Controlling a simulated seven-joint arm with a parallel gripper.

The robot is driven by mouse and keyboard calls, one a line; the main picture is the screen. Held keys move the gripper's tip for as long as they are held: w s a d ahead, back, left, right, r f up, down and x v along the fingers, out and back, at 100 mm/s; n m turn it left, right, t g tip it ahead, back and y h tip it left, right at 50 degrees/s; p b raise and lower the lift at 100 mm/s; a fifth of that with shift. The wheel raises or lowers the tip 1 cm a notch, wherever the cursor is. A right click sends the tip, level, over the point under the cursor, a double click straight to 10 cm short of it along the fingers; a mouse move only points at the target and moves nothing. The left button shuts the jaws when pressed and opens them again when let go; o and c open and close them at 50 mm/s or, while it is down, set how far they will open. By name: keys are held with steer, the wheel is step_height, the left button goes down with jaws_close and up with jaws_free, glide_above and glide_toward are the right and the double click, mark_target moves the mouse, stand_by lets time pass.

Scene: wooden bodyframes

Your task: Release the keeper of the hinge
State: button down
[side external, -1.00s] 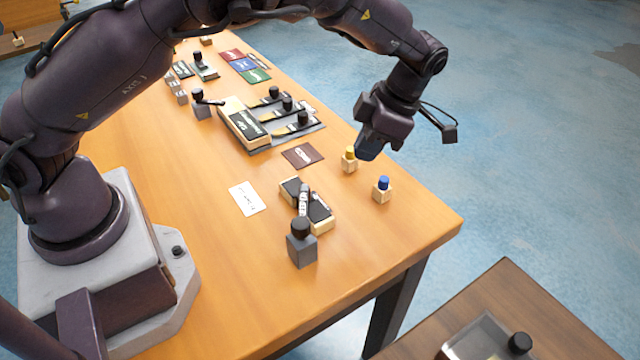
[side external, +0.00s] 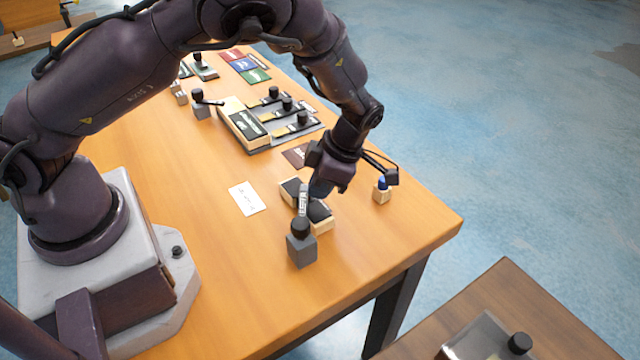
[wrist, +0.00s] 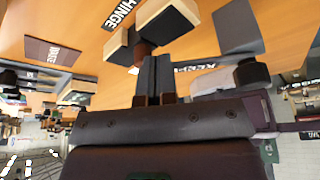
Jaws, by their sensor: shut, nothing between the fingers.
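The hinge (side external: 320,212) is a small wooden block with black top plates, on the near right part of the table. It shows in the wrist view (wrist: 168,30) near a HINGE label (wrist: 120,14). The keeper (side external: 304,201), a light bar with lettering, lies across it; a KEEPER label (wrist: 195,66) shows in the wrist view. The bar's near end meets a black knob (side external: 301,227) on a grey block (side external: 301,250). My gripper (side external: 320,188) is shut and empty, low over the hinge's far side. In the wrist view its fingertips (wrist: 152,62) are beside a brown peg (wrist: 146,48). I cannot tell whether they touch.
A blue-topped peg (side external: 382,190) stands to the right. A white card (side external: 247,198) lies left of the hinge, and a brown card (side external: 295,155) lies behind it. A panel with several black-knobbed levers (side external: 287,122) is farther back. The table's front right corner is clear.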

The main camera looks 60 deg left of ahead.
steer(key=shift+s+a+n, duration=0.2)
steer(key=shift+a+n, duration=0.05)
steer(key=shift+n, duration=0.05)
steer(key=shift+s+a+n, duration=0.5)
steer(key=shift+s+a, duration=0.2)
steer(key=shift+s, duration=0.1)
steer(key=w, duration=0.1)
steer(key=w+d, duration=0.1)
steer(key=w, duration=0.1)
steer(key=shift+w+d, duration=0.35)
steer(key=v, duration=1)
steer(key=shift+a, duration=0.2)
steer(key=shift+w, duration=0.1)
